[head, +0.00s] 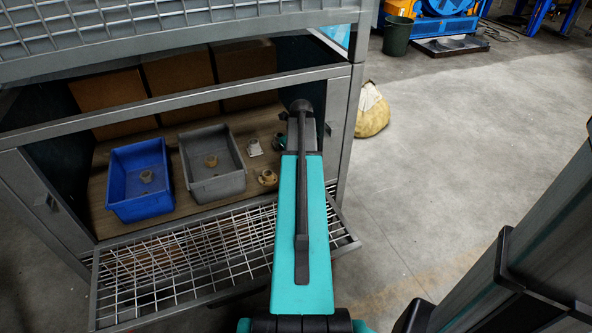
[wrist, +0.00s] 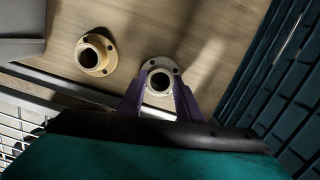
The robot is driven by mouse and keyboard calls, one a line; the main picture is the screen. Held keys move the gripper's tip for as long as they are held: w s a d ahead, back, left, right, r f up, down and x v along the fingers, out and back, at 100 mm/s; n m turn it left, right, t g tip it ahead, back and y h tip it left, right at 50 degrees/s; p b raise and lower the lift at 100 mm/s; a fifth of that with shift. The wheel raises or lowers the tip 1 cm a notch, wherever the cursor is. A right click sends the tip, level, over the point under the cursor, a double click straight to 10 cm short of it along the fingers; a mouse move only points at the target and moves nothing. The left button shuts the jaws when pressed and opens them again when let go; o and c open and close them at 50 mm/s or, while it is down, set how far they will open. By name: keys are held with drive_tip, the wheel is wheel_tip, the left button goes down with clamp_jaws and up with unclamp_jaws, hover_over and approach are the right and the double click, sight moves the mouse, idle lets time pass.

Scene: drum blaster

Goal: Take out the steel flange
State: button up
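In the wrist view, a pale steel flange (wrist: 160,66) with bolt holes and a round hub lies between the two dark purple fingers of my gripper (wrist: 160,84). The fingers stand apart, one on each side of the hub. I cannot tell whether they press on it. The flange seems to be on or very near the wooden shelf.
A blue bin (head: 140,202) and a grey bin (head: 216,188) stand on the shelf (head: 100,185), each with a flange inside. A pale part (head: 254,147) lies beside the grey bin. Cabinet posts and an open mesh door (head: 180,268) border the opening. Brown boxes stand behind.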

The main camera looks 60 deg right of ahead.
clamp_jaws()
drive_tip(key=shift+r, duration=0.1)
drive_tip(key=shift+r+p, duration=0.3)
drive_tip(key=shift+r, duration=0.55)
wheel_tip(320, 180, up, 6)
drive_tip(key=shift+a+f+p, duration=0.15)
drive_tip(key=shift+f+p, duration=0.1)
drive_tip(key=shift+p, duration=0.5)
drive_tip(key=s+a, duration=0.2)
drive_tip(key=a, duration=0.1)
drive_tip(key=s+a+p, duration=0.1)
drive_tip(key=s+a, duration=0.1)
drive_tip(key=a, duration=0.2)
drive_tip(key=s+a, duration=0.3)
drive_tip(key=shift+a+f+p, duration=0.15)
drive_tip(key=shift+a+p, duration=0.2)
drive_tip(key=shift+p, duration=0.05)
drive_tip(key=shift+f+b, duration=0.2)
drive_tip(key=shift+b, duration=0.95)
drive_tip(key=b, duration=0.3)
drive_tip(key=shift+s+a, duration=0.15)
drive_tip(key=shift+a, duration=0.1)
drive_tip(key=b, duration=0.3)
drive_tip(key=shift+s+a, duration=0.2)
drive_tip(key=shift+a, duration=0.1)
